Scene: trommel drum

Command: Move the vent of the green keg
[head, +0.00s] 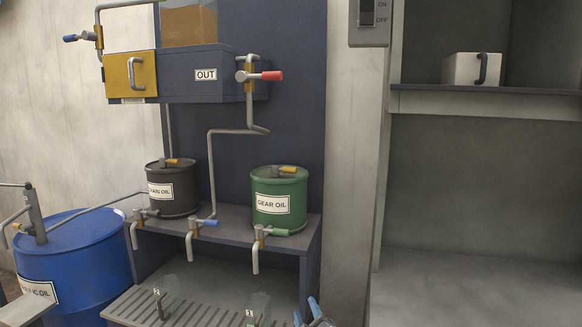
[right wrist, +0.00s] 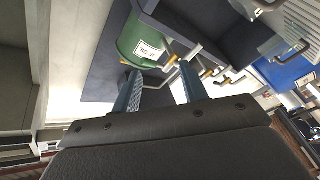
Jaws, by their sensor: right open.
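The green keg (head: 280,190), labelled GEAR OIL, stands upright on the right part of the dark shelf. Its vent, a small yellow lever (head: 288,170), lies on the keg's top. My right gripper (head: 314,314) is at the bottom edge of the head view, below and in front of the keg, only its blue tips showing. In the right wrist view the right gripper (right wrist: 158,82) is open with nothing between its fingers, and the green keg (right wrist: 130,38) shows beyond them, apart from them. My left gripper is not in view.
A dark keg (head: 172,190) stands left of the green one. Taps with yellow, blue and green handles (head: 258,238) stick out along the shelf front. A red-handled valve (head: 262,76) and bent pipe are above. A blue drum (head: 75,262) stands at left. Clear cups stand on the grate (head: 200,308).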

